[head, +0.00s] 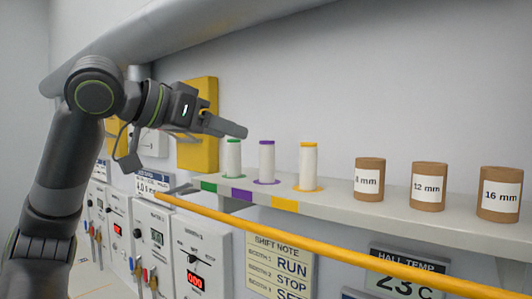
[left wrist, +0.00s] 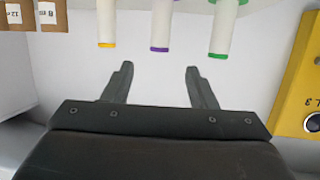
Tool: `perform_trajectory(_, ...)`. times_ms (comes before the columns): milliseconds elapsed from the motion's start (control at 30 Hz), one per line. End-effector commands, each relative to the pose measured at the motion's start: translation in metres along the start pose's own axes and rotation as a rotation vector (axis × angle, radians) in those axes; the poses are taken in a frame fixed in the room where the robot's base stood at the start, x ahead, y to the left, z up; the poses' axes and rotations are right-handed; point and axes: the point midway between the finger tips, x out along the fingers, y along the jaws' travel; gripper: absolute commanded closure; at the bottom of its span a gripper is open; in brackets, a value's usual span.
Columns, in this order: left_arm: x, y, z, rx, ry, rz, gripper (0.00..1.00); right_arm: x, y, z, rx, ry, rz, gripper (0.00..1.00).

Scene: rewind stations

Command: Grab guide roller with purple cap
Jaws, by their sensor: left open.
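The guide roller with the purple cap (head: 267,162) stands upright on the shelf (head: 350,212), on a purple ring, between a green-capped roller (head: 233,160) and a yellow-capped roller (head: 308,167). My left gripper (head: 238,131) is open and empty, above and to the left of the purple-capped roller, near the green cap. In the left wrist view the scene looks upside down. There the purple-capped roller (left wrist: 162,22) appears just beyond the two open fingers (left wrist: 158,75), roughly centred between them and apart from them. My right gripper is not in view.
Several brown labelled cores (head: 427,187) stand on the shelf to the right. A yellow bar (head: 330,247) runs in front below the shelf. A yellow panel (head: 200,150) is on the wall behind my left wrist. Control boxes (head: 195,262) sit lower left.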

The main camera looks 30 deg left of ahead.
Motion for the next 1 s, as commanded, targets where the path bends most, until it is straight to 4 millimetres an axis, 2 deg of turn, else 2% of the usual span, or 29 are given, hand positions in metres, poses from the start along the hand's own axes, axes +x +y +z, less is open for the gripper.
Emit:
perform_trajectory(33, 0.012, 0.001, -0.003, 0.0, -0.006, 0.004, 0.48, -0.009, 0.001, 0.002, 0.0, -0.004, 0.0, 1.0)
perform_trajectory(200, 0.038, 0.001, -0.002, 0.0, -0.004, 0.003, 0.48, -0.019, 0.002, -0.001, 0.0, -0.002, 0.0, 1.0)
perform_trajectory(367, 0.047, 0.001, -0.001, 0.001, -0.001, 0.001, 0.48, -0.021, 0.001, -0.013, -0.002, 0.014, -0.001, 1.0)
perform_trajectory(500, 0.057, 0.002, -0.002, 0.0, -0.003, 0.003, 0.48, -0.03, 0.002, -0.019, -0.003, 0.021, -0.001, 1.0)
perform_trajectory(800, 0.092, 0.003, -0.002, -0.001, -0.002, 0.004, 0.48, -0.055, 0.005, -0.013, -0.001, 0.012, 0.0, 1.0)
perform_trajectory(1000, 0.099, 0.002, 0.001, 0.001, 0.0, 0.001, 0.48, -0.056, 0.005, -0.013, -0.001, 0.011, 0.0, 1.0)
